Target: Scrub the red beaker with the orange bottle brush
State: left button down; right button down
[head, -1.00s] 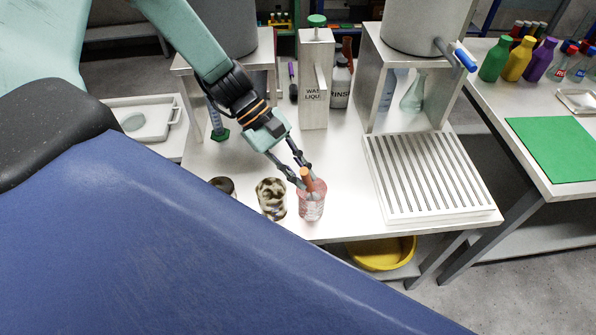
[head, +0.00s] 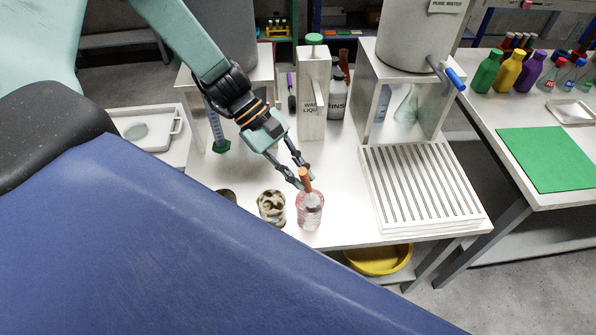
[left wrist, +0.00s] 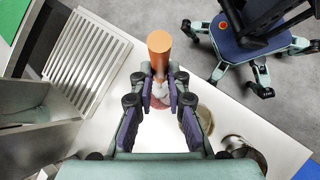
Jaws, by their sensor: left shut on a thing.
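The red beaker (head: 310,217) stands on the white table near its front edge, a see-through glass with a reddish tint. My left gripper (head: 304,180) is above it, shut on the orange bottle brush (head: 305,177). The brush is held roughly upright, with its pale bristle end down inside the beaker. In the left wrist view the orange handle (left wrist: 160,50) is between the fingers, and part of the beaker (left wrist: 158,108) shows below it. My right gripper is not in view.
A brown-stained beaker (head: 271,207) stands just left of the red one, with a dark vessel (head: 227,195) beyond it, partly hidden. A slatted drying rack (head: 420,190) is to the right. A waste-liquid container (head: 314,95) stands behind. A yellow basin (head: 380,260) is below the table.

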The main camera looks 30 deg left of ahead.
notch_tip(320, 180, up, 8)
jog(key=p, duration=0.7)
dwell(0.3)
dwell(0.7)
